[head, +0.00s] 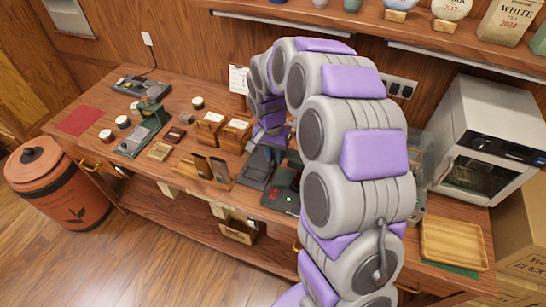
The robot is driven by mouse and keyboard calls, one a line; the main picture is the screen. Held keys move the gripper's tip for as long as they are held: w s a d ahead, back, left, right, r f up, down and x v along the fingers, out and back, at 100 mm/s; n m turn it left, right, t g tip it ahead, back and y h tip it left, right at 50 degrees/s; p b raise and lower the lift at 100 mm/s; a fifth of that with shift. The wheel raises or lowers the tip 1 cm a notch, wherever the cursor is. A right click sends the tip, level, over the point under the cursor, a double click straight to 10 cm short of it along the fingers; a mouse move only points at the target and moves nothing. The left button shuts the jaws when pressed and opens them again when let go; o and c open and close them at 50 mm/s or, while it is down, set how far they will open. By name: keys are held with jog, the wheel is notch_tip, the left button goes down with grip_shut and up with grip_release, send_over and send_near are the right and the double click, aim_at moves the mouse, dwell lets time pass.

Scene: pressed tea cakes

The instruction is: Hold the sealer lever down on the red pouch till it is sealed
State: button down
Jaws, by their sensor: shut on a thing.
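The sealer (278,199) is a low dark unit with a small green light, at the front edge of the bench. It is partly hidden behind my arm. My gripper (267,154) is low over the bench beside the sealer, shut on the sealer lever. The fingertips and the lever are dark and small here, and their exact contact is hard to make out. A small patch of red shows beside the green light. I cannot tell whether it is the red pouch; the pouch is not clearly seen.
A dark flat device (254,173) lies left of the sealer. Wooden boxes (208,128), a wooden rack (205,169) and several small jars stand further left. A red mat (79,121) lies at the far left. A white oven (490,135) and a wooden tray (452,243) are at right.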

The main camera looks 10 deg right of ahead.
jog(key=s+d+r+t+y+b, duration=0.1)
jog(key=s+d+r+t+y, duration=0.1)
jog(key=s+d+r, duration=0.3)
jog(key=s+d+r+t+y+b, duration=0.1)
jog(key=s+d+r+t+y, duration=0.2)
jog(key=d+r, duration=0.6)
notch_tip(320, 180, up, 3)
jog(key=s+y, duration=0.2)
jog(key=shift+s+d+y, duration=0.15)
jog(key=shift+s+y, duration=0.15)
jog(key=shift+s, duration=0.05)
jog(key=c, duration=1.3)
grip_release()
jog(key=shift+c, duration=0.2)
jog(key=o, duration=0.3)
jog(key=shift+d+t, duration=0.3)
jog(key=shift+d, duration=0.05)
jog(key=shift+r, duration=0.1)
